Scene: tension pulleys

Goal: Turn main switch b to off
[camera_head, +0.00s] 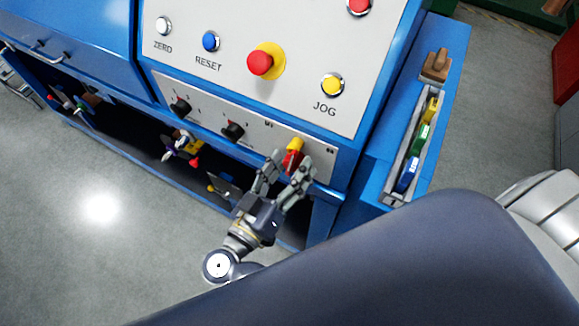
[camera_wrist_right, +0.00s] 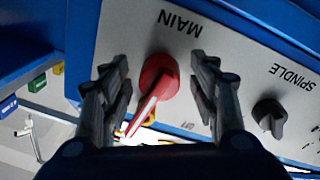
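The main switch (camera_head: 292,160) is a red rotary knob with yellow beside it, at the right end of the lower panel strip. In the right wrist view the red knob (camera_wrist_right: 158,72) has a handle with a white stripe pointing to the lower left, under an upside-down MAIN label (camera_wrist_right: 180,22). A small blurred mark, perhaps OFF, is right of the handle. My right gripper (camera_head: 290,164) is open, its fingers on either side of the knob. The wrist view shows gaps between both fingers (camera_wrist_right: 158,68) and the knob. My left gripper is not in view.
A black SPINDLE knob (camera_wrist_right: 270,117) is beside the switch; dark knobs (camera_head: 233,130) line the strip. Above are a red button on yellow (camera_head: 261,62), a yellow JOG button (camera_head: 332,84) and a blue RESET button (camera_head: 210,41). A tray of coloured blocks (camera_head: 395,198) is at right.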

